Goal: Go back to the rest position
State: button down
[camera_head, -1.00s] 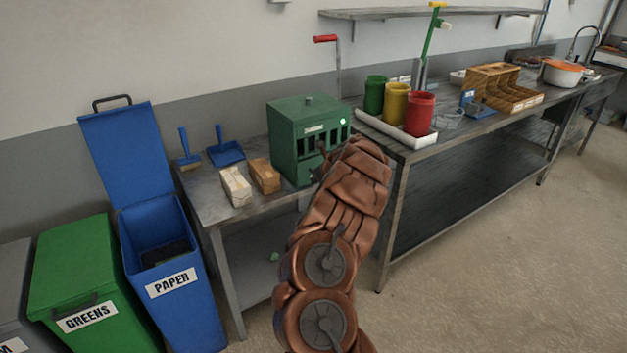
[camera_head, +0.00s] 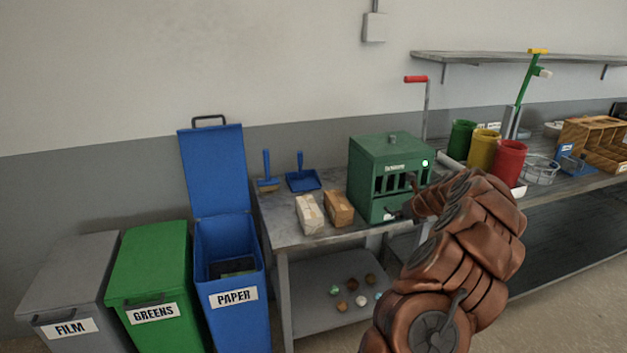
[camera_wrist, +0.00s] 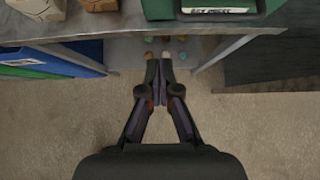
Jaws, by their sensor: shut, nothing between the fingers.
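My gripper (camera_wrist: 159,69) shows in the wrist view with its two fingers together and nothing between them. It points toward the front of the small grey table (camera_wrist: 45,33), over the floor. In the head view my copper-coloured arm reaches up from the bottom right, and its end is in front of the green machine (camera_head: 388,150), where the fingertips are hard to make out.
A blue PAPER bin (camera_head: 217,244) stands with its lid raised, beside the closed GREENS bin (camera_head: 150,258) and FILM bin (camera_head: 75,275). Two wrapped blocks lie on the small table (camera_head: 275,230). Several small balls rest on its lower shelf (camera_head: 310,285). A long workbench (camera_head: 590,185) stands to the right.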

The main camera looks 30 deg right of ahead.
jog(key=w+a+r+n+g+y, duration=0.1)
jog(key=a+r+n+y, duration=0.3)
jog(key=a, duration=0.8)
jog(key=w+a+r+n, duration=0.1)
jog(key=a+r+n, duration=0.2)
jog(key=a+n, duration=0.65)
jog(key=w+a+r+n+g+y, duration=0.1)
jog(key=a+r+n+y, duration=0.15)
jog(key=a, duration=1.15)
jog(key=s+a+r+n+g+h, duration=0.1)
jog(key=s+a+n+g, duration=0.4)
jog(key=s+a+n, duration=1.15)
jog(key=s+f+n+g+h, duration=0.3)
jog(key=s+n, duration=0.3)
jog(key=s, duration=1.7)
jog(key=shift+a, duration=0.45)
